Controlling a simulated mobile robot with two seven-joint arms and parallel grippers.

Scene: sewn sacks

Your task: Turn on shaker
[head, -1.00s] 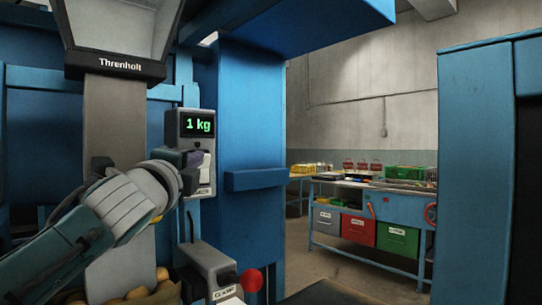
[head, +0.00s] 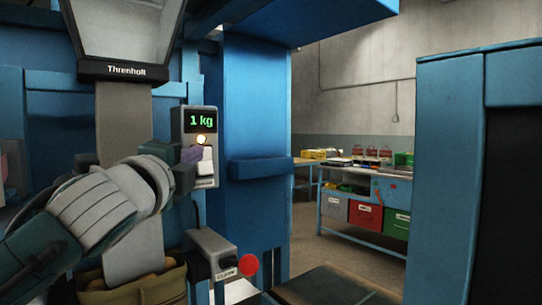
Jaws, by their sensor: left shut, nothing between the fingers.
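A grey control box (head: 208,176) on the blue frame has a green "1 kg" display (head: 201,121). Under the display, a small round lamp (head: 201,139) glows yellow-white, and a white switch (head: 206,160) sits below it. My left gripper (head: 191,155) is shut and empty, its tip right at the left side of the switch; I cannot tell whether it touches. My gripper's wrist hides part of the grey chute below the "Threnholt" hopper (head: 122,70). No part is labelled as a shaker. My right gripper is not in view.
A lower grey box (head: 212,254) with a label and a red knob (head: 248,264) juts out below. A brown sack (head: 145,290) is under the chute. A blue post (head: 250,110) stands right of the control box. A workbench with coloured bins (head: 365,214) is farther back.

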